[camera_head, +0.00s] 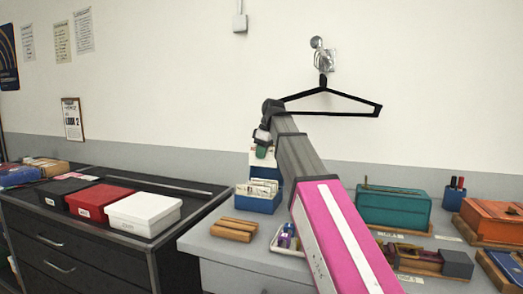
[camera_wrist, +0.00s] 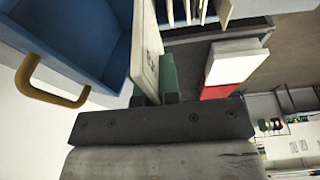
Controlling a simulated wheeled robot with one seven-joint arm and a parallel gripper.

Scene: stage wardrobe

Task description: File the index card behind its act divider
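The index card (camera_head: 264,161) is pale and hangs below my gripper (camera_head: 262,151) in the head view. In the wrist view the cream card (camera_wrist: 147,48) stands edge-on between the green fingertips of my gripper (camera_wrist: 154,88), which is shut on it. The blue card box (camera_head: 258,205) is on the grey counter below, with pale cards and dividers (camera_head: 263,186) upright in it. The held card looks above the box, apart from its cards. In the wrist view the box (camera_wrist: 85,35) shows its brass handle and an empty part. Divider labels cannot be read.
A wooden block (camera_head: 234,229) and a white tray (camera_head: 291,241) stand near the box. A teal box (camera_head: 394,206) is to the right. Black, red (camera_head: 99,200) and white (camera_head: 144,212) boxes sit on the dark cabinet at left. A black hanger (camera_head: 335,101) hangs on the wall behind.

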